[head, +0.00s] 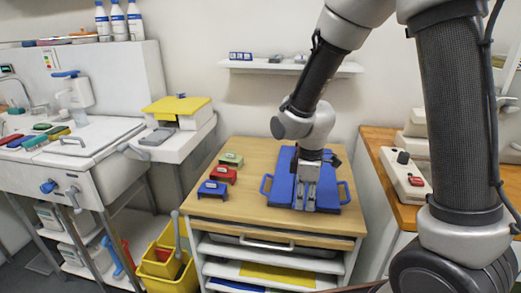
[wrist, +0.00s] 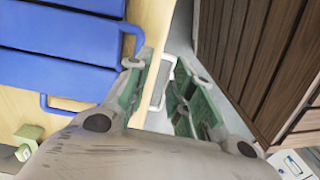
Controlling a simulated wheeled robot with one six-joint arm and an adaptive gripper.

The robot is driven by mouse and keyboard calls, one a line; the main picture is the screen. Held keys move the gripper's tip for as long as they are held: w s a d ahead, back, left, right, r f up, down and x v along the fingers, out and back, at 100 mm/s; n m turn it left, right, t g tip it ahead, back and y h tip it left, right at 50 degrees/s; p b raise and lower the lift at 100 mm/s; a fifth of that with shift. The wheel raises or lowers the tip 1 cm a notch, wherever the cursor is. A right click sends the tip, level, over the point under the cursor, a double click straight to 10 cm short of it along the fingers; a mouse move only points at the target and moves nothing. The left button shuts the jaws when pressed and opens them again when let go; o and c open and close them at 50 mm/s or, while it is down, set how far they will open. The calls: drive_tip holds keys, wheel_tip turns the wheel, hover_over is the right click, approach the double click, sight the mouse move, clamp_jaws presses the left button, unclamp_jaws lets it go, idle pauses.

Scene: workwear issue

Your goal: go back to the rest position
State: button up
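My gripper (head: 305,205) hangs downward over the front part of a blue tray with side handles (head: 333,190), on the wooden-topped cabinet. In the wrist view, my gripper (wrist: 163,65) has its two green-padded fingers spread, with nothing held between them. The tray (wrist: 50,65) fills the upper left of that view, beside the fingers. My arm reaches out from the right of the head view and bends down to the tray. Whether the fingertips touch the tray cannot be told.
Green (head: 231,159), red (head: 223,174) and blue (head: 213,189) blocks stand left of the tray on the cabinet top (head: 250,205). A wall shelf (head: 290,68) hangs behind. A yellow bucket (head: 165,262) stands low left.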

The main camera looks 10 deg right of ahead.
drive_tip(key=s+d+r+m+t, duration=0.2)
drive_tip(key=s+d+r+m, duration=0.5)
drive_tip(key=r, duration=0.4)
drive_tip(key=s+d+r+m+t, duration=0.2)
drive_tip(key=s+d+r+m, duration=0.4)
drive_tip(key=s+d+r, duration=0.2)
wheel_tip(320, 180, up, 3)
drive_tip(key=shift+s+d+f+m, duration=0.1)
drive_tip(key=shift+s+d+m, duration=0.3)
drive_tip(key=shift+s, duration=0.1)
